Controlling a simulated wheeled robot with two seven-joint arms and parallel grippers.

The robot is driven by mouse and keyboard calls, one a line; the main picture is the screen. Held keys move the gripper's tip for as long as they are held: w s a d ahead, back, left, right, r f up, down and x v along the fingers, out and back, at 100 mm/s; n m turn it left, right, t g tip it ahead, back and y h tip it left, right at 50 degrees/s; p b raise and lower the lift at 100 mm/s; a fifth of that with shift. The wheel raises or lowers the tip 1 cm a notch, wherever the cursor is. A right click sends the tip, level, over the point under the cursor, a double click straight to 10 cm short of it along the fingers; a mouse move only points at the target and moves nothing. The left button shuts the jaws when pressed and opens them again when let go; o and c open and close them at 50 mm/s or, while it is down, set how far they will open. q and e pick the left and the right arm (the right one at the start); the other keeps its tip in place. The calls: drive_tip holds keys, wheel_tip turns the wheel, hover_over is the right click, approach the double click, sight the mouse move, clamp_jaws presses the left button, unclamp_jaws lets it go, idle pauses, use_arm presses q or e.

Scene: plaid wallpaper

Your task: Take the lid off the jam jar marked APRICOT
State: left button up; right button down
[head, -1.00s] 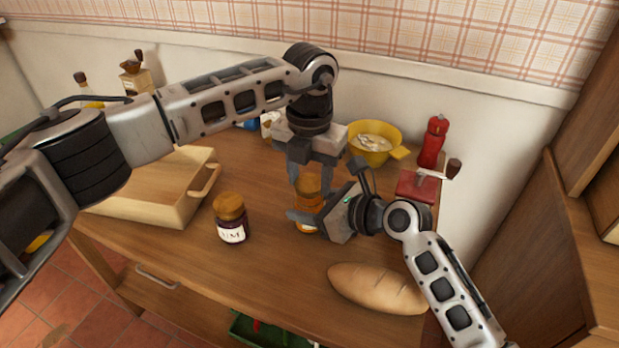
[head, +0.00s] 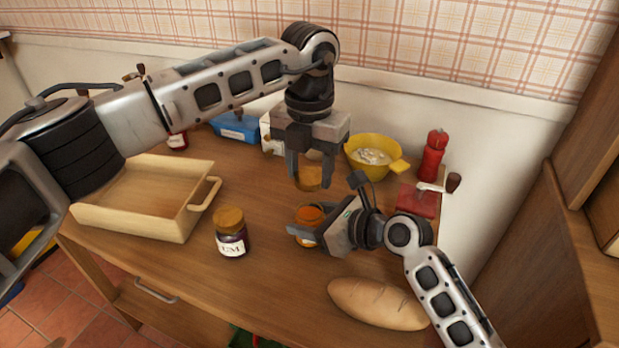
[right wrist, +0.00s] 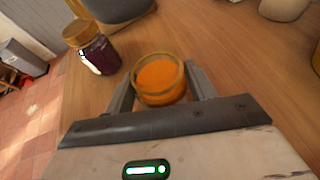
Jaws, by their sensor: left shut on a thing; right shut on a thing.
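An open jam jar with orange contents (head: 309,215) stands on the table; it also shows from above in the right wrist view (right wrist: 160,78). My right gripper (head: 303,233) is shut around this jar's sides. My left gripper (head: 309,182) is above the jar, pointing down, shut on a golden-brown lid (head: 309,177). The lid is clear of the jar. The jar's label is hidden by my right gripper. A second jar, dark purple with its lid on (head: 230,235), stands to the left; its label ends in "UM". It also shows in the right wrist view (right wrist: 97,52).
A wooden tray (head: 130,225) is at the left. A yellow pot (head: 360,165), a red pepper mill (head: 432,155) and a red grinder (head: 416,200) stand behind on the right. A bread loaf (head: 375,303) lies in front. Bare table lies between tray and jars.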

drive_tip(key=shift+c, duration=2.1)
unclamp_jaws()
